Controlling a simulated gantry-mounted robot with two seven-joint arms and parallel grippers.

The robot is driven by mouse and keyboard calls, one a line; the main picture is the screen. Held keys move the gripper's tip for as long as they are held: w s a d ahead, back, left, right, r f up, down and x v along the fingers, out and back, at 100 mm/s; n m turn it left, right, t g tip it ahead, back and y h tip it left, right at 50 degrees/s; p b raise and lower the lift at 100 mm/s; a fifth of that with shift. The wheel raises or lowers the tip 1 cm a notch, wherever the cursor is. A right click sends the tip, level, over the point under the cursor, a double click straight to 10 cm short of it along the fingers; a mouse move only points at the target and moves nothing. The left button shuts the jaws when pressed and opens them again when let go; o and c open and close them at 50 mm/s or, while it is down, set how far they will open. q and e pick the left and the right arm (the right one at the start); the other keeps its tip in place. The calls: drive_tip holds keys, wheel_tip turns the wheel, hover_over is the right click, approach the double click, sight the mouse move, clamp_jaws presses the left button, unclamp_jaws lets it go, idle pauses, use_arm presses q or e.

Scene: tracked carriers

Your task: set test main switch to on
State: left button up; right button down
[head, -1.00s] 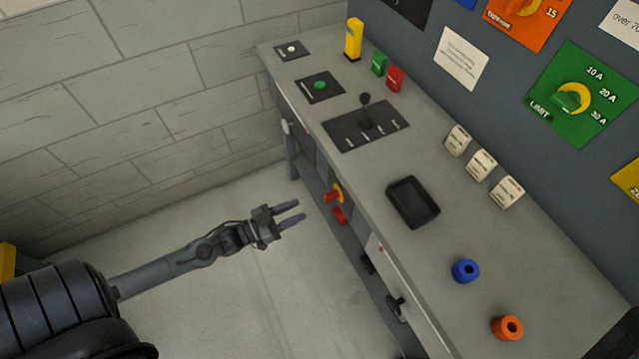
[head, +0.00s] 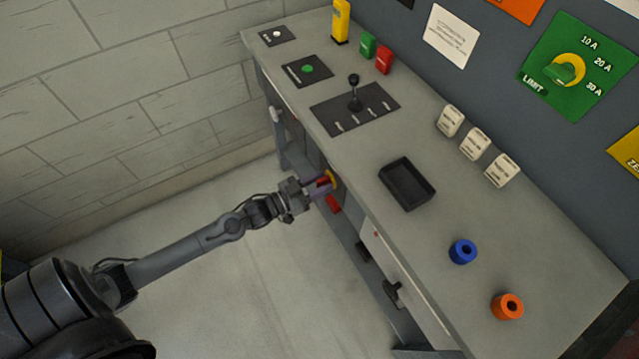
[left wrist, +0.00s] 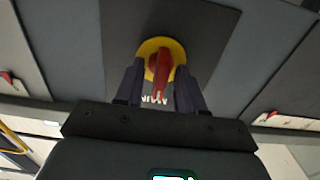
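The main switch (left wrist: 160,66) is a red rotary handle on a round yellow base, set in a dark panel on the front of the bench. White lettering, partly covered, shows below it in the left wrist view. In the head view the switch (head: 333,179) is partly hidden by my left gripper (head: 323,184). In the left wrist view my left gripper (left wrist: 158,88) is open, with one finger on each side of the red handle. I cannot tell whether the fingers touch it. My right gripper is not in view.
Another red control (head: 333,204) sits just below on the bench front. The bench top (head: 330,157) carries a black joystick (head: 354,92), a black tray (head: 407,184), a blue ring (head: 462,251) and an orange ring (head: 507,306). The floor beside the bench is clear.

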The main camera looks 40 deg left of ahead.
use_arm(q)
clamp_jaws()
